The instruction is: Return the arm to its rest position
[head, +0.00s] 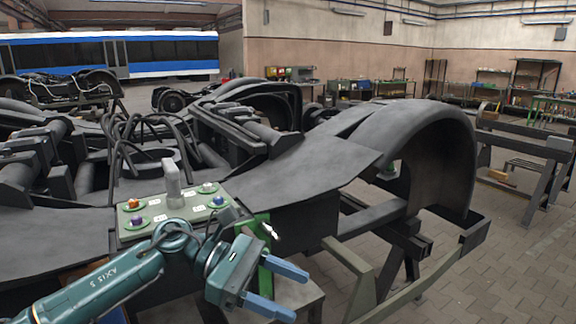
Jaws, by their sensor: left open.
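My left arm comes in from the lower left, teal with the marking "AXIS 5". Its left gripper (282,288) has two blue fingers, apart from each other, with nothing between them. It points right, in front of and below the dark bogie frame (300,165). The gripper is just to the right of and nearer than a grey-green board (150,227) with a grey upright handle-like block (172,185). On the board are an orange-brown piece (133,203), a purple piece (137,221) and a blue piece (218,200) on green discs. My right gripper does not show.
A green post (262,250) stands close behind the left gripper. Grey-green frame legs (362,285) stand to its right. A large dark wheel arch (440,150) rises at right. The paved floor (510,260) is open at lower right. A blue and white tram (160,52) stands far back.

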